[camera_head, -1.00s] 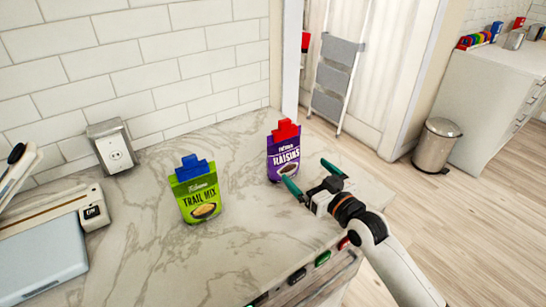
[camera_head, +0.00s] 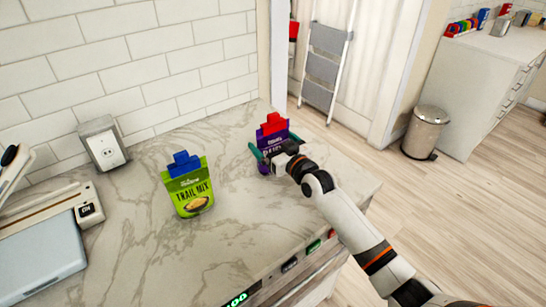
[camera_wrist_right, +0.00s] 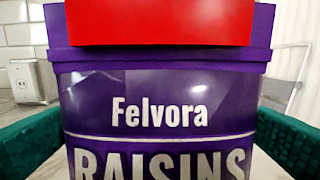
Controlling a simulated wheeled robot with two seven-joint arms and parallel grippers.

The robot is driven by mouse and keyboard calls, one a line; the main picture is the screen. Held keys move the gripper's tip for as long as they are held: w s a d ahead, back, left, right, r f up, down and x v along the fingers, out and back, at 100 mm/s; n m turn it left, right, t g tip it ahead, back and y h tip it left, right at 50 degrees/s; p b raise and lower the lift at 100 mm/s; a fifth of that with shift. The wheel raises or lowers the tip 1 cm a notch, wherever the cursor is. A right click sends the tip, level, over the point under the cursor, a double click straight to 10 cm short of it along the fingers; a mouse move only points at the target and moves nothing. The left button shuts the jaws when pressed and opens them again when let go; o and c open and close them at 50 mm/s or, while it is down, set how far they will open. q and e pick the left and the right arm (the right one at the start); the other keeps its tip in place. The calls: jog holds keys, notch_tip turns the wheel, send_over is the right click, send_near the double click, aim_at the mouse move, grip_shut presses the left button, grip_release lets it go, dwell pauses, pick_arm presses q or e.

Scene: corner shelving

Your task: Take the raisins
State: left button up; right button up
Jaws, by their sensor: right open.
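The raisins are a purple pouch (camera_head: 274,137) with a red clip (camera_head: 272,123) on top, upright at the counter's far right corner. In the right wrist view the pouch (camera_wrist_right: 160,90) fills the middle, its label reading "Felvora RAISINS". My right gripper (camera_head: 262,158) is open, with its green fingers on either side of the pouch. In the wrist view a finger shows at each side edge; I cannot tell whether they touch the pouch. In the head view the gripper hides the pouch's lower part. My left gripper is not in view.
A green trail mix pouch (camera_head: 188,188) with a blue clip stands on the marble counter (camera_head: 140,240) left of the raisins. A wall outlet box (camera_head: 102,143) and a white-and-blue appliance (camera_head: 45,250) are further left. The counter between the pouches is clear.

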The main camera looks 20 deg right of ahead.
jog(key=c, duration=1.1)
jog(key=shift+c, duration=0.2)
jog(key=shift+r, duration=0.1)
